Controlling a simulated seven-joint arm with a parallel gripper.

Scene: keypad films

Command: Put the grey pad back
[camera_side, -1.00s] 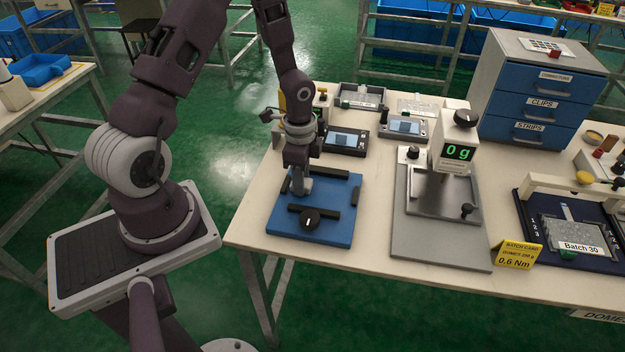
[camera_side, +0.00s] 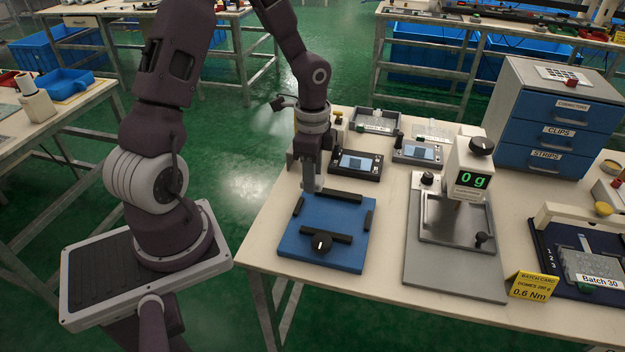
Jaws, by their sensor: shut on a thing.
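My gripper (camera_side: 313,186) is over the back edge of the blue fixture (camera_side: 325,258), pointing down. It is shut on a small light-grey piece (camera_side: 311,181), which looks like the grey pad; the jaws hide much of it. I cannot tell whether its lower end touches the fixture or hangs just above it. The blue fixture has black bars around its edges and a black knob (camera_side: 321,242) at the front. Its middle is bare blue.
Two devices with screens (camera_side: 357,163) (camera_side: 418,150) and a grey tray (camera_side: 376,122) stand behind the fixture. A press with a green "0 g" display (camera_side: 473,180) stands to the right. A yellow batch card (camera_side: 533,286) is near the front edge.

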